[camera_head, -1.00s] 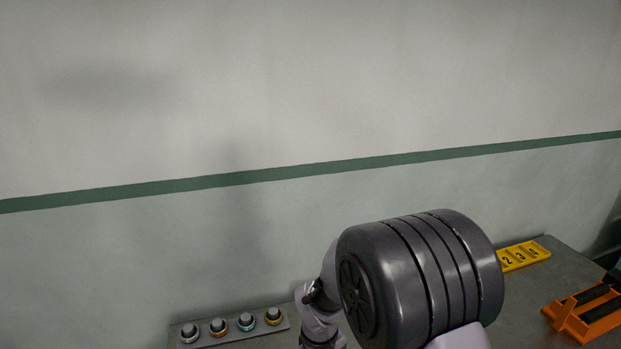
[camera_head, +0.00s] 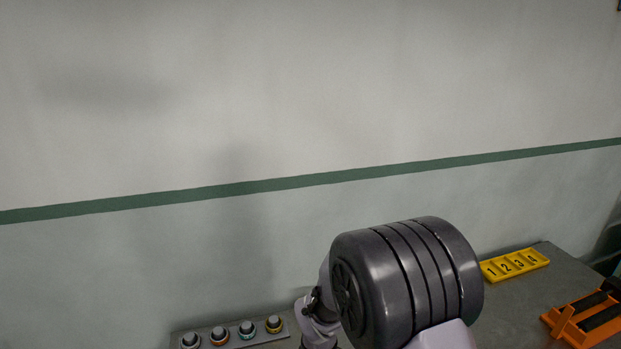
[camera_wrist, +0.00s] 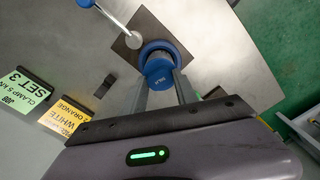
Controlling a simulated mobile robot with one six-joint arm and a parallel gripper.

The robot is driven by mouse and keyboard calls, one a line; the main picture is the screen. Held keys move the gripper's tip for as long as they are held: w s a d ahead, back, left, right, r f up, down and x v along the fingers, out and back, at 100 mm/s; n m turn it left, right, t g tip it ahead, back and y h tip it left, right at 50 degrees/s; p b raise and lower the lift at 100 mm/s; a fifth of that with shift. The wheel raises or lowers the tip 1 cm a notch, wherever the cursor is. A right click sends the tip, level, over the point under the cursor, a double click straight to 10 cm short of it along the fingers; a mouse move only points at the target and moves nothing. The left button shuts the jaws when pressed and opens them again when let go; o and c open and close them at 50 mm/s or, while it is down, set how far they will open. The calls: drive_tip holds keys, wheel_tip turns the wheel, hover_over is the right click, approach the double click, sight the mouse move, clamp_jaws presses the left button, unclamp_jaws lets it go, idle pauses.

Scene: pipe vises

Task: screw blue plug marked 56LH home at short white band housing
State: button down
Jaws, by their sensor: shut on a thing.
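In the wrist view my gripper (camera_wrist: 162,86) is shut on a blue plug (camera_wrist: 159,72) with small pale marking on its face, too small to read surely. Just beyond the plug is a round housing (camera_wrist: 168,45) with a blue rim and a pale band, above a dark square plate (camera_wrist: 125,47). The plug overlaps the housing in this view, so I cannot tell whether its thread is engaged. In the head view my arm hides the gripper, the plug and the housing.
A green label (camera_wrist: 22,98) and an orange label (camera_wrist: 67,122) lie left. In the head view are a yellow numbered strip (camera_head: 515,264), an orange vise-like fixture (camera_head: 585,318) and a rail of capped fittings (camera_head: 232,334).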

drive_tip(key=c, duration=0.9)
unclamp_jaws()
wheel_tip(320, 180, up, 17)
drive_tip(key=p, duration=0.5)
drive_tip(key=s+d+m+t+b, duration=0.2)
drive_tip(key=s+d+m+b, duration=0.1)
drive_tip(key=s+m+b, duration=0.1)
drive_tip(key=s+d+r+m+t+y+b, duration=0.1)
drive_tip(key=s+d+m+t+b, duration=0.1)
drive_tip(key=s+m+b, duration=0.2)
drive_tip(key=s+d+r+m+t+y+b, duration=0.1)
drive_tip(key=s+d+m+b, duration=0.2)
drive_tip(key=s+m, duration=0.6)
drive_tip(key=shift+s+d+r+m+t+b, duration=0.15)
drive_tip(key=shift+d+m+t+b, duration=0.2)
drive_tip(key=shift+m+b, duration=0.6)
